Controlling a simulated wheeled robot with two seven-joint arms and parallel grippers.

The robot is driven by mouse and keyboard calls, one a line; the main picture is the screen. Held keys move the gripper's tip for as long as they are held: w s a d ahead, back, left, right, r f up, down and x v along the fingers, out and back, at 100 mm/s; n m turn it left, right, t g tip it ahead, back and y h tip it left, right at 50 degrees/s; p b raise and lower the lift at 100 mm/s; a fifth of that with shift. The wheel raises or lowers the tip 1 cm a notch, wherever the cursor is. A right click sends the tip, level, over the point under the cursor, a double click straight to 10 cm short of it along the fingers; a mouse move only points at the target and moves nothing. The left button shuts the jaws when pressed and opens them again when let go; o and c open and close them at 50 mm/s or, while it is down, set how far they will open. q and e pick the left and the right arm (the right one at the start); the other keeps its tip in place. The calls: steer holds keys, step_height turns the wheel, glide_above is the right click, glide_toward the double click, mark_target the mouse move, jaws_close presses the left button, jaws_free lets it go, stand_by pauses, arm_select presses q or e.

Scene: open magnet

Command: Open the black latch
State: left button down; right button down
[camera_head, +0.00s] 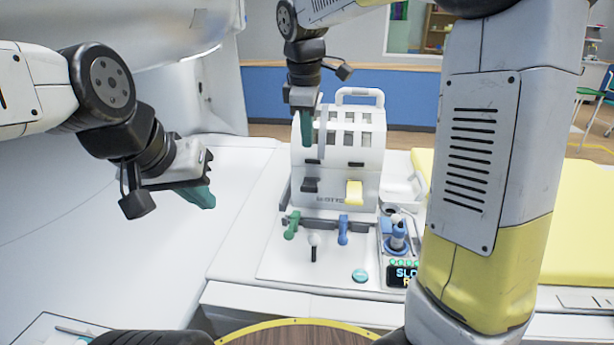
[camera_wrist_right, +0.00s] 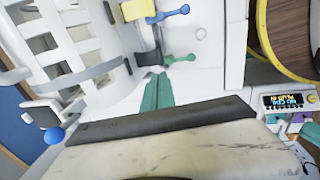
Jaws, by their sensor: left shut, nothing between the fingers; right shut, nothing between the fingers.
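The black latch (camera_head: 310,185) is on the lower left front of the white cage-like device (camera_head: 341,208), left of a yellow latch (camera_head: 354,193). My right gripper (camera_head: 306,140) is shut and empty, with its green fingers pointing down in front of the device, above the black latch in the picture. In the right wrist view, the black latch (camera_wrist_right: 148,58) shows just beyond the shut green fingertips (camera_wrist_right: 157,76); I cannot tell whether they touch. My left gripper (camera_head: 208,201) is shut and empty, apart from the device at the left.
A green lever (camera_head: 292,226), a blue lever (camera_head: 343,230) and a black-and-white lever (camera_head: 314,247) stand at the device's front. A blue joystick (camera_head: 397,236) and a display (camera_head: 402,274) are at the right.

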mark_target(309, 188)
steer(key=x, duration=1.3)
steer(key=shift+f, duration=0.15)
steer(key=shift+s+f, duration=0.1)
steer(key=shift+s, duration=0.05)
steer(key=shift+s+a+f, duration=0.1)
steer(key=shift+s+f, duration=0.1)
steer(key=shift+f, duration=0.45)
steer(key=shift+s+d+f, duration=0.1)
steer(key=shift+s+f, duration=0.1)
steer(key=shift+f, duration=0.5)
steer(key=shift+s+a+f, duration=0.1)
steer(key=shift+s+f, duration=0.1)
steer(key=shift+f, duration=0.45)
